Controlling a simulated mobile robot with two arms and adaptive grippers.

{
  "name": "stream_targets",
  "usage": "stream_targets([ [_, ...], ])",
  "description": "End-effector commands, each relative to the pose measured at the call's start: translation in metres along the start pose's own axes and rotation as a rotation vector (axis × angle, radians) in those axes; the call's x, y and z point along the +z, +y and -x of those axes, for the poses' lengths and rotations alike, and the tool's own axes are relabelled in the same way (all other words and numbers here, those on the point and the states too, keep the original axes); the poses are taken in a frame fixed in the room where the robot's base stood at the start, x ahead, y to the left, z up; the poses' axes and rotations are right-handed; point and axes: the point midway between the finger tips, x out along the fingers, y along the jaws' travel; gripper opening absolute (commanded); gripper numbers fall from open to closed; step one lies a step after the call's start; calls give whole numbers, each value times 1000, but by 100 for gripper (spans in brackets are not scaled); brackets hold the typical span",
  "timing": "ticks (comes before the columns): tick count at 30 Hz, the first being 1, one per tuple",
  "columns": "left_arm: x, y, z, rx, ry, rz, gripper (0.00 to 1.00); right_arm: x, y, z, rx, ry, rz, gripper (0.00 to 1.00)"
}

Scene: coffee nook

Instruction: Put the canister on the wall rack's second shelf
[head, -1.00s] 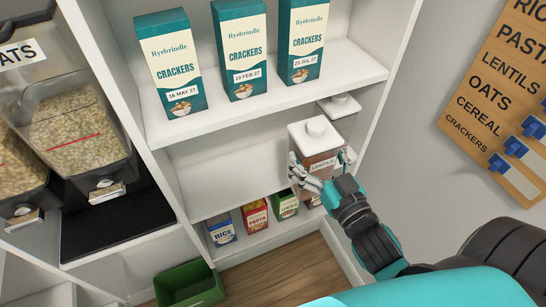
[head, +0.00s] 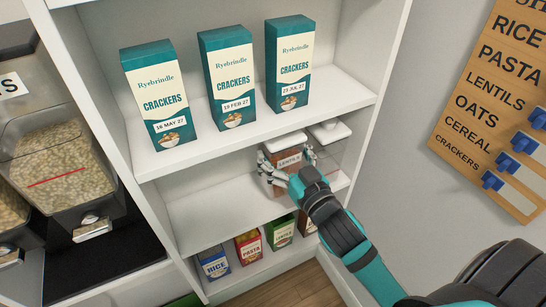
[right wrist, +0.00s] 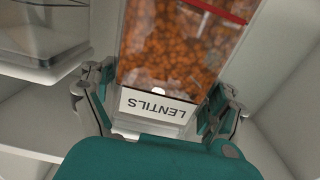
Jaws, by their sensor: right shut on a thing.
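The lentils canister (head: 286,143) is a clear container with a white lid, orange-brown contents and a LENTILS label. My right gripper (head: 288,167) is shut around it, one finger on each side. It is in the bay over the wall rack's middle shelf (head: 208,214), partly under the cracker shelf. I cannot tell whether its base touches the shelf. In the right wrist view the canister (right wrist: 180,45) fills the space between the fingers of the gripper (right wrist: 163,88). Its base is hidden in the head view. My left gripper is not in view.
Another white-lidded clear canister (head: 336,137) stands close on the right of the same shelf. The shelf's left part is bare. Several cracker boxes (head: 228,80) stand above, small food boxes (head: 249,246) below. A wall sign (head: 495,110) hangs right; grain dispensers (head: 60,160) stand left.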

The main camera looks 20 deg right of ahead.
Motion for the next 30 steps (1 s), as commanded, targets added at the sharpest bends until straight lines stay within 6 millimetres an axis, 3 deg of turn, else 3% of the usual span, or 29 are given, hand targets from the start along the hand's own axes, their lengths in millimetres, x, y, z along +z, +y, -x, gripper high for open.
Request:
stream_targets([
  [3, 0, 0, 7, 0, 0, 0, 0, -4, -6, -19, -1, 10, -1, 28],
  [7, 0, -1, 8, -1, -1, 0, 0, -2, -10, -28, -1, 9, 0, 28],
  [18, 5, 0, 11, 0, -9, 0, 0, 33, -10, -29, -1, 7, -1, 28],
  [29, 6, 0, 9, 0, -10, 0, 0, 37, -10, -29, -2, 7, 0, 28],
  [30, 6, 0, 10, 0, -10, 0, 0, 40, -10, -29, 0, -1, 0, 90],
])
